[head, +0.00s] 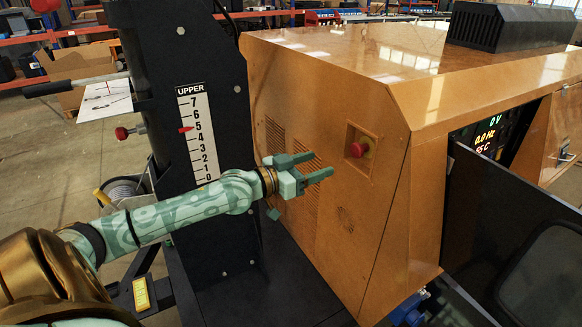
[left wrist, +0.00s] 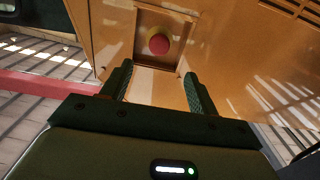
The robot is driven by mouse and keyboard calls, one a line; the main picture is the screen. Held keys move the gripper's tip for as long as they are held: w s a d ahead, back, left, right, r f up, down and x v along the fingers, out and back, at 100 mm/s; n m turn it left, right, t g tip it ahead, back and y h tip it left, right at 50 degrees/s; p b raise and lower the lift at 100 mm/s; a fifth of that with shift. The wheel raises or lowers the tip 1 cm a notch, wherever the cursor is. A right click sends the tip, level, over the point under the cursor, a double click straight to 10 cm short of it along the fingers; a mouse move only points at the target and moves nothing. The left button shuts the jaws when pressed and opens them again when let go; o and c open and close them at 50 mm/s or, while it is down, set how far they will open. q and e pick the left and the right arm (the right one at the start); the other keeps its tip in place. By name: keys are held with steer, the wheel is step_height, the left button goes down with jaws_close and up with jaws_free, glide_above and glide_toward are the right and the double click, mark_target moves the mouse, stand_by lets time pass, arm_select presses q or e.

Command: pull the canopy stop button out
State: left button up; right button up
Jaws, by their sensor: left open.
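The canopy stop button (head: 358,149) is a red mushroom knob in a square recess on the orange canopy's (head: 300,120) end panel. In the left wrist view the red button (left wrist: 159,44) sits on a yellow base inside the recess, ahead of the fingertips and centred between them. My left gripper (head: 322,166) is open and empty, to the left of the button and apart from it. Its two fingers also show in the left wrist view (left wrist: 158,80), spread apart and pointing toward the recess. My right gripper is not in view.
A black mast with an "UPPER" scale (head: 196,135) stands left of the canopy, with a red knob (head: 122,133) beside it. A dark open door (head: 520,225) and a lit display panel (head: 490,137) are at the right. Vent slots (head: 278,140) lie behind my gripper.

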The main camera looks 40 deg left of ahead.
arm_select(q)
steer(key=p+v, duration=0.1)
steer(key=v, duration=0.5)
stand_by(0.5)
